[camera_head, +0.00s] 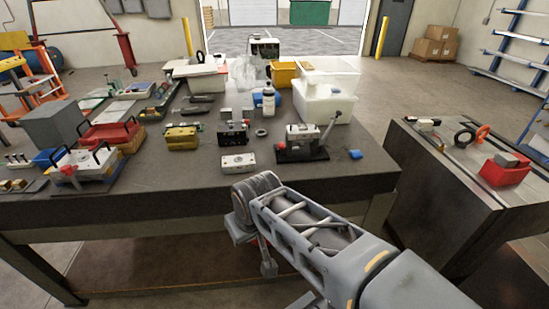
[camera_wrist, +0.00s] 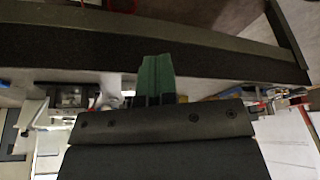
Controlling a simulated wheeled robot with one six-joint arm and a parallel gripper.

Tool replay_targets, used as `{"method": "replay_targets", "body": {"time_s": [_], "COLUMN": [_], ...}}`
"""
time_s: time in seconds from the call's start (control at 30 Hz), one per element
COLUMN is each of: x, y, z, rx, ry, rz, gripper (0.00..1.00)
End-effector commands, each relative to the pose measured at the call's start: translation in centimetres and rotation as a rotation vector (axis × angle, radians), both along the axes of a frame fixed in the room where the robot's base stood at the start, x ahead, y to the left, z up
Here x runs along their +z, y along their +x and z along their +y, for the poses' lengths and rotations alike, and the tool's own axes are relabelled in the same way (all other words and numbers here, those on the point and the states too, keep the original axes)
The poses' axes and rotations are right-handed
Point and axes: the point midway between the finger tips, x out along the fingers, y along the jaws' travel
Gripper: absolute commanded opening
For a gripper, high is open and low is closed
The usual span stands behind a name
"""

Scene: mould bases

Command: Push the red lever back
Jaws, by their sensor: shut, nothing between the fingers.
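A small red lever-like part (camera_head: 68,170) shows at the front left of the table, on a white block with black handles. My gripper's green fingers (camera_wrist: 156,60) are together and empty in the wrist view. My arm is in front of the table's front edge, to the right of and well apart from the red part. My gripper is mostly hidden by the arm in the head view. I cannot make out a red lever in the wrist view.
The dark table (camera_head: 200,208) holds several mould blocks, a bottle (camera_head: 268,103) and white bins (camera_head: 322,103). A small blue piece (camera_head: 355,154) lies near the front edge. A side cabinet (camera_head: 425,160) with a red block (camera_head: 505,172) stands at right. The table's front strip is mostly clear.

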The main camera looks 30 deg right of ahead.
Motion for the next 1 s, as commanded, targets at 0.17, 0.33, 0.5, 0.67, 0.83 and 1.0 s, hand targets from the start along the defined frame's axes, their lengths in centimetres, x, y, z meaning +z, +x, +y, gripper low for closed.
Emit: {"method": "replay_targets", "body": {"time_s": [0.17,0.33,0.5,0.67,0.83,1.0], "x": [-0.2,-2.8,-7.0,-9.5,-10.9,-11.9], "y": [0.1,2.9,9.0,14.0,16.1,15.7], "z": [-0.1,-1.8,-6.8,-13.1,-18.6,-22.0], "rx": [0.001,0.035,0.134,0.256,0.364,0.431], "ry": [-0.003,-0.062,-0.278,-0.628,-1.052,-1.432], "rz": [-0.006,-0.123,-0.403,-0.682,-0.885,-0.993], "gripper": [0.0,0.0,0.0,0.0,0.0,0.0]}}
